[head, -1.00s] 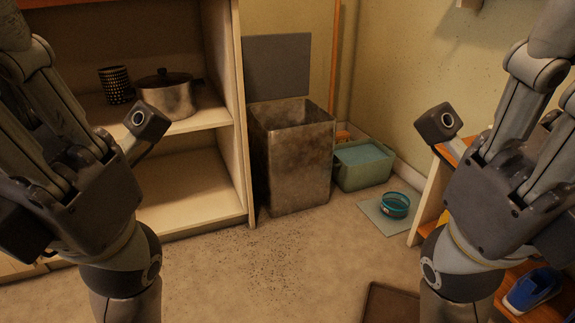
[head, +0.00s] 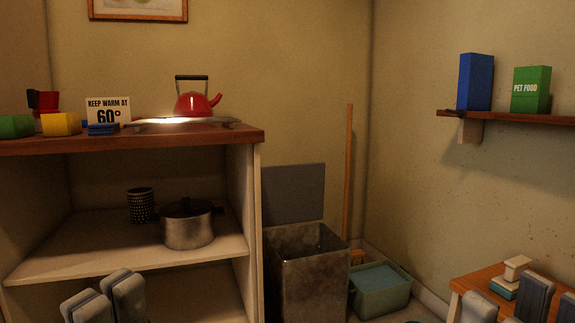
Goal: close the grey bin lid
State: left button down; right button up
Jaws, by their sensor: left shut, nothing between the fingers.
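The grey bin (head: 312,285) stands on the floor in the corner, right of the wooden shelf unit. Its top is open and its inside shows dark. Its flat grey lid (head: 293,194) stands upright behind the opening, against the wall. My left gripper (head: 104,300) shows at the bottom left edge, in front of the shelf unit, apart from the bin; it is shut and empty. Parts of my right gripper (head: 508,306) show at the bottom right edge, near the small table; its jaws cannot be judged. The bin's base is cut off by the frame.
A shelf unit (head: 255,200) with a pot (head: 187,228) and a red kettle (head: 197,103) is on the left. A broom handle (head: 348,170) leans behind the bin. A green tub (head: 378,295) stands right of it. A small table (head: 485,283) is at the right.

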aim_at(291, 194)
jog(key=i+j+z, duration=0.55)
jog(key=j, duration=0.35)
jog(key=i+l, duration=0.05)
